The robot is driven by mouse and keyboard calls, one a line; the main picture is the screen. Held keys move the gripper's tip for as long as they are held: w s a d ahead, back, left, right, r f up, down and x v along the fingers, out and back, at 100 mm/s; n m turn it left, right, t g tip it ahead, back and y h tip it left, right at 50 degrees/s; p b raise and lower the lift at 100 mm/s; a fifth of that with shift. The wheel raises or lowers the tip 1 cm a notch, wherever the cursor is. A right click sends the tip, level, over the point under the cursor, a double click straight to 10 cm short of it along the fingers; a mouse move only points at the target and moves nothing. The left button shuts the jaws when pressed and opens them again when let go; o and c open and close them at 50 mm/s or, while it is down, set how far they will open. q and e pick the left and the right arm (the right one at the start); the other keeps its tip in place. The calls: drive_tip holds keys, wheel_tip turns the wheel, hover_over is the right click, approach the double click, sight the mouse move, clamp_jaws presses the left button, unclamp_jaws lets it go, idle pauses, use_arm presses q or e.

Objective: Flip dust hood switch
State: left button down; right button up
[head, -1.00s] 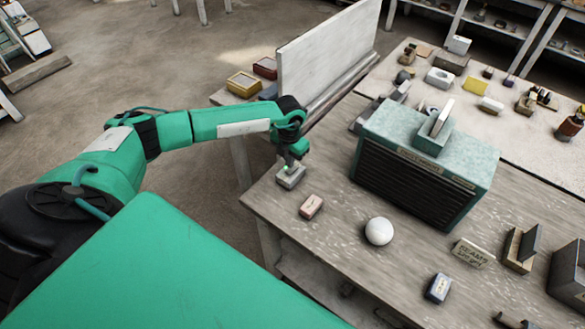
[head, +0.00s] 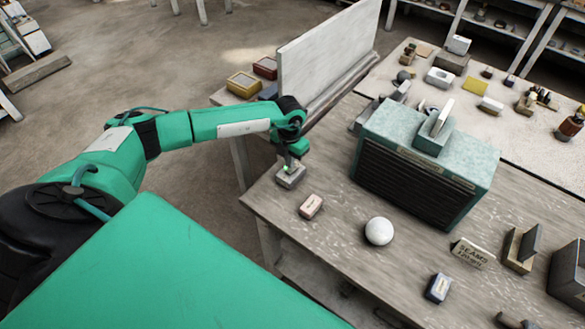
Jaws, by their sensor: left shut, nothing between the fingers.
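The dust hood (head: 400,187) is a teal box with dark slats on its front, standing on the wooden bench (head: 330,245). A small grey switch box (head: 290,179) sits near the bench's left edge, with a small green light at its top. My left gripper (head: 290,165) points down at the top of this box, its fingers shut with nothing between them. The fingertips seem to touch the switch, but they are small and partly hide it. My right gripper is not in view.
A white sphere (head: 379,231), a pinkish block (head: 311,206) and a blue block (head: 438,288) lie on the bench. An upright white panel (head: 325,55) rises behind my left gripper. Bare wood lies between the switch box and hood.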

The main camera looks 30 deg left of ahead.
sight(290, 171)
use_arm(q)
drive_tip(key=shift+f+b, duration=1.05)
drive_tip(key=shift+f, duration=0.3)
idle(0.4)
drive_tip(key=shift+s, duration=0.1)
drive_tip(key=shift+r+p, duration=0.55)
drive_tip(key=shift+r, duration=0.25)
drive_tip(key=shift+r+p, duration=1.4)
drive_tip(key=shift+r, duration=1.35)
